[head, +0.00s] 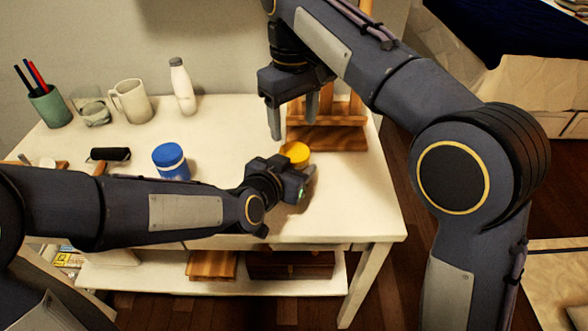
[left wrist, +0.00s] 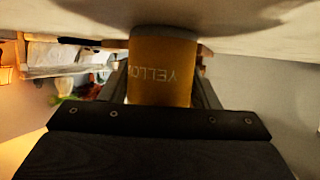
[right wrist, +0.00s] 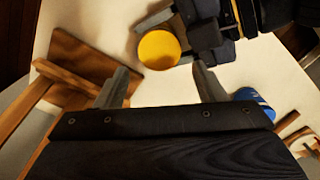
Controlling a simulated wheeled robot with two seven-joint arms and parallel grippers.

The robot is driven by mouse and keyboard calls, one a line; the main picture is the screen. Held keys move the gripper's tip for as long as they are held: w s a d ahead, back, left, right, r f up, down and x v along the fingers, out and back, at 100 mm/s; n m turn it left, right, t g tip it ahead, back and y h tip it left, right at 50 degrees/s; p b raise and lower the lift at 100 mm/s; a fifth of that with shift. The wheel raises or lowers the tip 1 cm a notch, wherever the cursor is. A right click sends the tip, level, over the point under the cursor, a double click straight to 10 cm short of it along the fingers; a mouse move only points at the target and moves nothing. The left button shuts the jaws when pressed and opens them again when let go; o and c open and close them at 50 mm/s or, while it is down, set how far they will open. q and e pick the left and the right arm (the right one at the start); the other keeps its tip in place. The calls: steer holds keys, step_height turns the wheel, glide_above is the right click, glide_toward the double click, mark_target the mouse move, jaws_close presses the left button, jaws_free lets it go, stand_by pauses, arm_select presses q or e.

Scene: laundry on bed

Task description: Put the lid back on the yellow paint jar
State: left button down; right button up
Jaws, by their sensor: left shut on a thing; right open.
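The yellow paint jar (head: 296,152) stands on the white table in front of the wooden easel. My left gripper (head: 300,174) is shut on the jar's side, from the left. In the right wrist view the jar's round, flat yellow top (right wrist: 158,48) shows; I cannot tell whether it is the lid or paint. No separate lid shows. My right gripper (head: 292,126) is open and empty, fingers pointing down, above the jar's back-left side.
A blue jar (head: 170,161) stands left of the yellow one. The wooden easel (head: 330,138) is close behind and right of it. A white bottle (head: 182,87), a mug (head: 132,101) and a pen cup (head: 48,106) line the back. The table's right front is clear.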

mark_target(294, 152)
steer(key=m, duration=0.1)
steer(key=r+m, duration=0.1)
steer(key=m, duration=0.1)
steer(key=shift+r, duration=0.25)
steer(key=shift+f, duration=4.05)
steer(key=c, duration=0.8)
steer(key=shift+m, duration=0.3)
steer(key=shift+c, duration=0.2)
